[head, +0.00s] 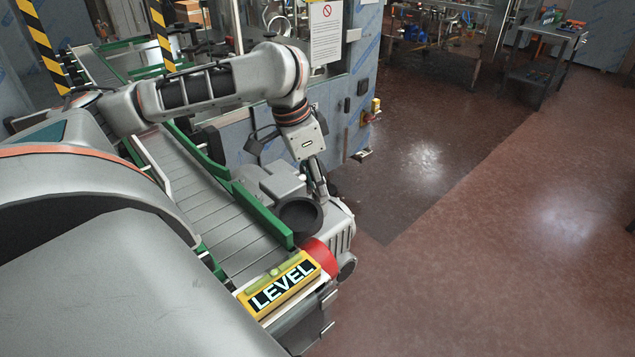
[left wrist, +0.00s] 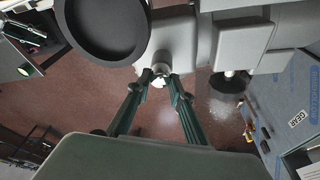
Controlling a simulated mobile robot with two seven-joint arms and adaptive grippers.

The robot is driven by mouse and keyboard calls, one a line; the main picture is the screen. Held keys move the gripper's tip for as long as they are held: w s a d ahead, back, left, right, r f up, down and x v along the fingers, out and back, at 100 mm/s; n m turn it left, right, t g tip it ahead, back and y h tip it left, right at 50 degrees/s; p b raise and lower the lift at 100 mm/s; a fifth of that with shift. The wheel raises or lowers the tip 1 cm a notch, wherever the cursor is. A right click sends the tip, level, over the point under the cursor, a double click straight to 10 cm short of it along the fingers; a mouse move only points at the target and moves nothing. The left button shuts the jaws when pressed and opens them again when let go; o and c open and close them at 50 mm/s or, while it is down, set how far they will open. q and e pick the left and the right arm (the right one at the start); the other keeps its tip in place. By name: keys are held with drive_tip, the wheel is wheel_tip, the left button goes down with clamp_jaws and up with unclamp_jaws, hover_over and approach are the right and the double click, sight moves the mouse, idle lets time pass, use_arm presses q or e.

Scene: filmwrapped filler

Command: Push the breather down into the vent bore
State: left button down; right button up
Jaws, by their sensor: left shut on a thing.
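My left gripper (head: 319,190) reaches down beside the grey gear unit (head: 275,182), close to its black round part (head: 299,216). In the left wrist view its two green fingers (left wrist: 161,76) converge and are shut on a small pale piece, seemingly the breather (left wrist: 159,83). The fingertips meet at a grey rounded boss of the gear unit (left wrist: 175,45), next to the large black disc (left wrist: 103,25). The vent bore is not visible; I cannot tell whether the breather is in it. My right gripper is in neither view.
A green-railed conveyor (head: 190,187) runs behind the gear unit. A blue-filmed machine cabinet (head: 362,75) stands behind.

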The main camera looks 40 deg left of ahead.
use_arm(q)
drive_tip(key=shift+s+f+p, duration=0.1)
drive_tip(key=shift+f+p, duration=0.15)
drive_tip(key=shift+p, duration=0.1)
idle(0.7)
drive_tip(key=c, duration=1.7)
unclamp_jaws()
drive_tip(key=shift+r, duration=0.25)
drive_tip(key=v, duration=1.1)
drive_tip(key=shift+r, duration=0.3)
drive_tip(key=shift+a+f, duration=0.1)
